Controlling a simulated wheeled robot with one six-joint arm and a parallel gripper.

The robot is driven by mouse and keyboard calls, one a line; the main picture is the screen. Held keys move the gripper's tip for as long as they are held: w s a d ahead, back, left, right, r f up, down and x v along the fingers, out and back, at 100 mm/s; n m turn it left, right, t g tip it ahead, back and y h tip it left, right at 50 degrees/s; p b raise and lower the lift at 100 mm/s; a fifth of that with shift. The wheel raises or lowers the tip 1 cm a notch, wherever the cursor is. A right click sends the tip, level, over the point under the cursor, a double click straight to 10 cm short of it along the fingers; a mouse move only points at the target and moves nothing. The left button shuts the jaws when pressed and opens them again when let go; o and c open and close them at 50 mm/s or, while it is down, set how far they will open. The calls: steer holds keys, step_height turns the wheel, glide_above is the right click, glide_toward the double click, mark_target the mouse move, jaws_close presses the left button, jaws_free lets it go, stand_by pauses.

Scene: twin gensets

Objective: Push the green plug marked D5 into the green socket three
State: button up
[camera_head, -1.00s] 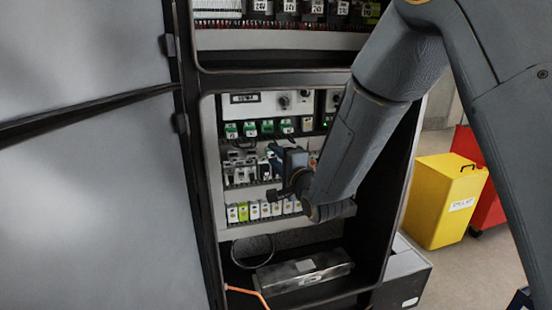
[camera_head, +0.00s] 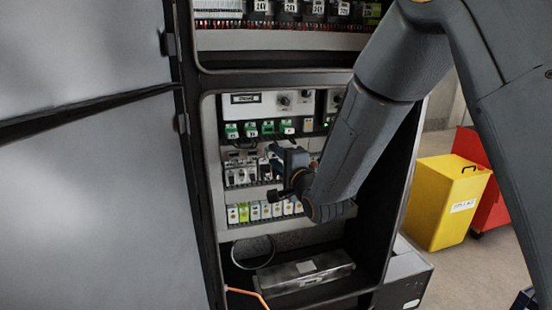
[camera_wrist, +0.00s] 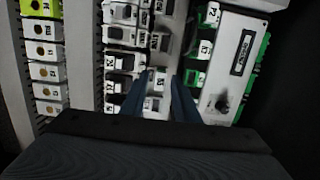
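A row of green connectors with white labels (camera_head: 250,129) runs along the upper part of the lower cabinet bay. Green parts with white faces (camera_wrist: 205,48) also show in the wrist view, right of my fingers. I cannot read D5 on any of them, nor tell which is socket three or which is the plug. In the head view, my gripper (camera_head: 280,170) is in front of the middle row, below the green row. My forearm hides the right side of the bay.
A lower row of white and yellow-green modules (camera_head: 244,212) sits below my gripper. A grey box (camera_head: 305,272) lies on the cabinet floor beside a dark cable loop. The grey door (camera_head: 90,200) stands at left. A yellow bin (camera_head: 446,205) stands outside at right.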

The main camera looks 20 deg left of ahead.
jaws_close()
steer(key=shift+v, duration=1.15)
steer(key=shift+s+a+p+v, duration=0.1)
steer(key=shift+a+p+v, duration=0.05)
steer(key=shift+v, duration=0.65)
steer(key=shift+s+a+p+v, duration=0.1)
steer(key=shift+p+v, duration=0.05)
steer(key=shift+v, duration=0.65)
steer(key=shift+s+a+p+v, duration=0.1)
steer(key=shift+a+p+v, duration=0.05)
steer(key=shift+v, duration=0.65)
